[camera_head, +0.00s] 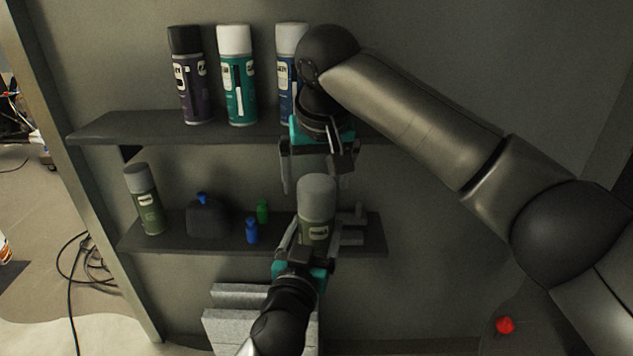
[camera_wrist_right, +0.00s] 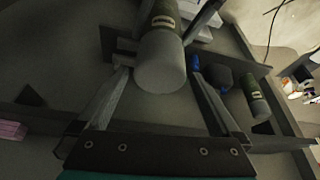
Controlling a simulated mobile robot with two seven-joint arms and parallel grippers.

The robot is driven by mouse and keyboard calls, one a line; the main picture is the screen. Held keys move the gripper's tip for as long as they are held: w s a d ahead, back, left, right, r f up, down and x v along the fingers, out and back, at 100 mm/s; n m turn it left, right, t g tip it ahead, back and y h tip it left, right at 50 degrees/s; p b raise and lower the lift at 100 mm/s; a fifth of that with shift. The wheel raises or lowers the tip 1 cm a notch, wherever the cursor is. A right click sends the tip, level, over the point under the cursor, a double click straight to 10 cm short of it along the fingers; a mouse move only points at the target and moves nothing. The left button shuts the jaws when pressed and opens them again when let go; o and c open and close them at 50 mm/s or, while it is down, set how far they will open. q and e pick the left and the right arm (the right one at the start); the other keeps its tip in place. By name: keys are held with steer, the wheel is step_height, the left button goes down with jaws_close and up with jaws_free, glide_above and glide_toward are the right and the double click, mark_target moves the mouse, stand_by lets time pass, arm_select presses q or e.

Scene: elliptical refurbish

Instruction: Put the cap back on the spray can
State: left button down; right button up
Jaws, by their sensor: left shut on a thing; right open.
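A spray can (camera_head: 318,228) with an olive-green body stands upright at the front of the lower shelf in the head view. A grey cap (camera_head: 317,190) sits on its top, and whether it is fully seated cannot be told. My left gripper (camera_head: 318,243) is shut around the can's lower body. My right gripper (camera_head: 316,184) is open and points down, its fingers on either side above the can. In the right wrist view the cap (camera_wrist_right: 160,66) lies between the open fingers, with gaps on both sides. The can's base is hidden.
The lower shelf (camera_head: 365,248) also holds another grey-topped can (camera_head: 144,200), a dark flask (camera_head: 207,220), and small blue (camera_head: 252,232) and green (camera_head: 263,211) bottles. The upper shelf (camera_head: 110,127) behind my right gripper holds taller spray cans (camera_head: 237,75). A red object (camera_head: 505,325) lies lower right.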

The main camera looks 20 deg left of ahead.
steer(key=shift+v, duration=2.75)
